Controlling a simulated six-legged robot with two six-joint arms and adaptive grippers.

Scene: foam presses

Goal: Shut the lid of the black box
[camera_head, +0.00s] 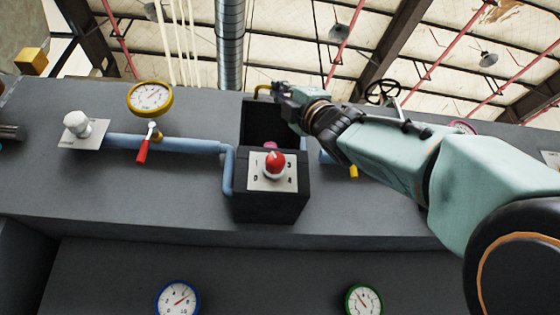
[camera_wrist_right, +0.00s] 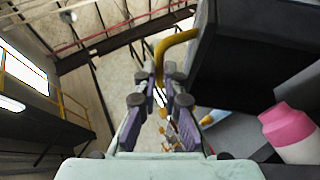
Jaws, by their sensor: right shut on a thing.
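The black box (camera_head: 270,205) sits on the dark grey panel, right of the blue pipe. Its lid (camera_head: 262,122) stands open, raised behind the box. The lid's dark surface (camera_wrist_right: 265,50) fills the upper right of the right wrist view. A yellow handle (camera_head: 263,89) sticks out at the lid's top edge and shows as a bent bar in the wrist view (camera_wrist_right: 176,42). My right gripper (camera_head: 280,90) is at that edge, its fingers (camera_wrist_right: 160,84) closed on the handle's end. My left gripper is not in view.
A red knob (camera_head: 274,164) on a pale plate is on the box's face. A pink and white part (camera_wrist_right: 287,125) shows inside the box. A yellow gauge (camera_head: 150,98), a red-handled valve (camera_head: 143,150) and blue pipe (camera_head: 180,145) are to the left. A black handwheel (camera_head: 384,92) stands behind my right arm.

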